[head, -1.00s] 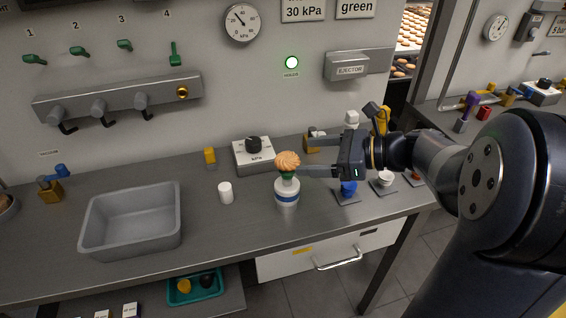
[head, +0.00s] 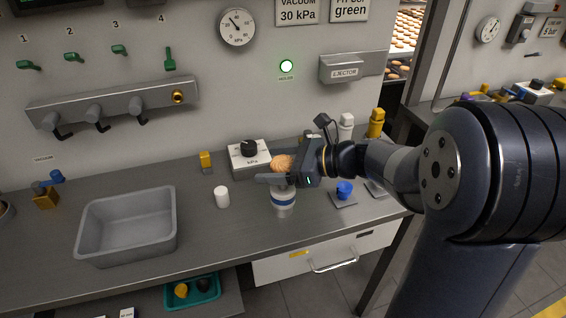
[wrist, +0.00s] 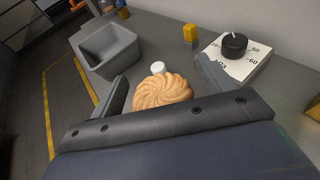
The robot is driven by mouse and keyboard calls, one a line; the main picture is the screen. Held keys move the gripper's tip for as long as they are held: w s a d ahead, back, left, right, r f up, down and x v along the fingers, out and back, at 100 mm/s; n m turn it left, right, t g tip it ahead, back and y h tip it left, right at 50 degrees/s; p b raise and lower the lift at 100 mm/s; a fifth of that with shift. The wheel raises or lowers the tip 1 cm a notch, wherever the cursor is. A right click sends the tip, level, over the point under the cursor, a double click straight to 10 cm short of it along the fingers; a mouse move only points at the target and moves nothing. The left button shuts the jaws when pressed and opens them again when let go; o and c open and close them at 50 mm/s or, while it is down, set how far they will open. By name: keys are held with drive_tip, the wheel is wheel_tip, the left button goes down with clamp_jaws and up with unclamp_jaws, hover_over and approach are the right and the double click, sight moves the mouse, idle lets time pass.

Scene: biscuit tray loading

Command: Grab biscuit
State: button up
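A round, swirled golden biscuit (head: 282,162) sits on top of a white stand with a blue band (head: 284,203). A gap shows on the left, so the fingers appear open around the biscuit. In the head view my gripper (head: 272,170) reaches in from the right at biscuit height, and its near finger covers the biscuit's lower part and the stand's top.
A grey tray (head: 84,236) stands at the left of the counter. A white cylinder (head: 222,197) and a dial box (head: 250,160) stand near the stand. A blue cup (head: 344,190) is to its right. Counter between tray and white cylinder is clear.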

drive_tip(key=c, duration=0.7)
